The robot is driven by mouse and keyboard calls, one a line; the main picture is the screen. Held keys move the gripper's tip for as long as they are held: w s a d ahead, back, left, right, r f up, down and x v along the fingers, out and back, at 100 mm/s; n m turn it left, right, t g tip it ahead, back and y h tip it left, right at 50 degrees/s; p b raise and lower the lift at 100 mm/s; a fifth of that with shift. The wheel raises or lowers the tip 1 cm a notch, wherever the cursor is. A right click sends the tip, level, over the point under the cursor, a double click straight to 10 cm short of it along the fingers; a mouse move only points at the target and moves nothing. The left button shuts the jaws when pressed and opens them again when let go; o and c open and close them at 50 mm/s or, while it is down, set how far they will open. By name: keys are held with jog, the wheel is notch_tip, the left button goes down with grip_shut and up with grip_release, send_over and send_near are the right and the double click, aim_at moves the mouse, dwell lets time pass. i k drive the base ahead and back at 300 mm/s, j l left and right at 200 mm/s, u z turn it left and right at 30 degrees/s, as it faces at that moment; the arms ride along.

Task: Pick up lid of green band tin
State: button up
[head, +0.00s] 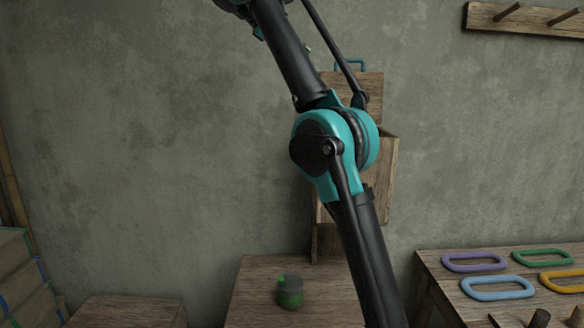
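A small dark tin with a green band (291,299) stands upright on a wooden surface at the bottom centre. A dark grey lid (291,283) appears to sit on its top, with a small green patch at its left edge. The tin is small in the picture, so the lid's fit is hard to make out. My arm runs from the bottom, just right of the tin, up through a teal elbow and out of the top edge. My gripper is out of the picture.
A right-hand wooden table (440,268) holds purple (474,262), blue (497,288), green and yellow loops. A wooden box with a teal handle (350,63) is partly hidden behind my arm. A peg rail (530,19) hangs top right. The wood around the tin looks clear.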

aim_at(290, 283)
jog(key=k+j, duration=0.15)
jog(key=j, duration=0.2)
jog(key=k+j, duration=0.15)
jog(key=j, duration=0.2)
jog(key=k+j, duration=0.15)
jog(key=j, duration=0.2)
